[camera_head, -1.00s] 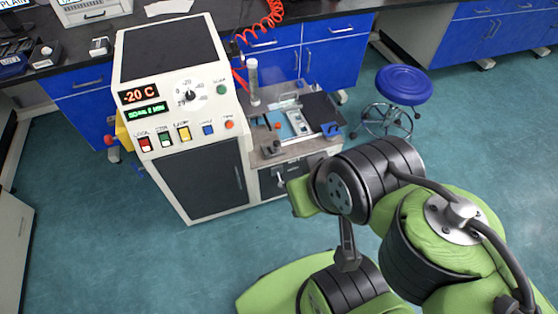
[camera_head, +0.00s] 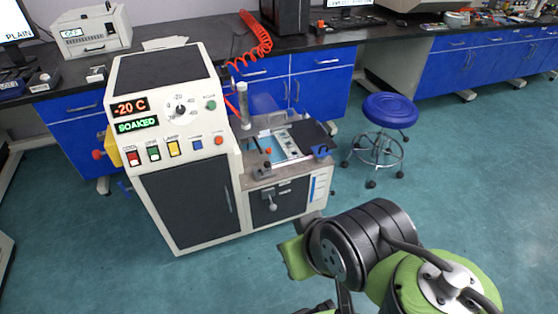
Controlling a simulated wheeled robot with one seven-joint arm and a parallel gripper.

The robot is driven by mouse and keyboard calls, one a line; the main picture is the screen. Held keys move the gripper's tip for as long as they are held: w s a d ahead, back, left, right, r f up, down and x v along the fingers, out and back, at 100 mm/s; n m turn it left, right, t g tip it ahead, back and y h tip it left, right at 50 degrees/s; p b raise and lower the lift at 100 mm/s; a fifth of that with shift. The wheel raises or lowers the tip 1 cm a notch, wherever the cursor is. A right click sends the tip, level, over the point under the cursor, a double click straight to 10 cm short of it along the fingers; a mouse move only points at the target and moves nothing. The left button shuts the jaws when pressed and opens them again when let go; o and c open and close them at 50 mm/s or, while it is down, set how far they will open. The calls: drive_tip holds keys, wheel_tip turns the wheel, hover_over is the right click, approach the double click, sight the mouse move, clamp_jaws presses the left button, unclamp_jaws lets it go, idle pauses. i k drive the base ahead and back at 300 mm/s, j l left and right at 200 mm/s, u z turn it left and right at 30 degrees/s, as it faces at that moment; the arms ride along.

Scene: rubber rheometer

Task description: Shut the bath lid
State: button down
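The white test machine (camera_head: 190,205) stands left of centre, its displays reading "-20 C" and "SOAKED". Its low right section holds the bath (camera_head: 285,147), whose pale blue-white inside shows from above. A dark flat panel (camera_head: 312,136) lies off the bath's right side, apparently the lid standing open; its hinge is too small to make out. A clear upright cylinder (camera_head: 243,105) stands at the bath's back left. My arm shows at the lower right, in front of and below the bath, apart from it.
A blue stool (camera_head: 390,110) stands right of the machine. Behind is a black bench (camera_head: 345,38) on blue cabinets, with a coiled red hose (camera_head: 258,38) hanging near the machine.

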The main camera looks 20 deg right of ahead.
sight(308, 133)
drive_tip(key=i+l+u, duration=0.3)
drive_tip(key=l, duration=0.45)
drive_tip(key=i+l+u, duration=0.3)
drive_tip(key=l, duration=0.5)
drive_tip(key=l+u, duration=0.3)
drive_tip(key=l, duration=0.55)
drive_tip(key=l+u, duration=0.3)
drive_tip(key=l, duration=0.55)
drive_tip(key=i, duration=0.05)
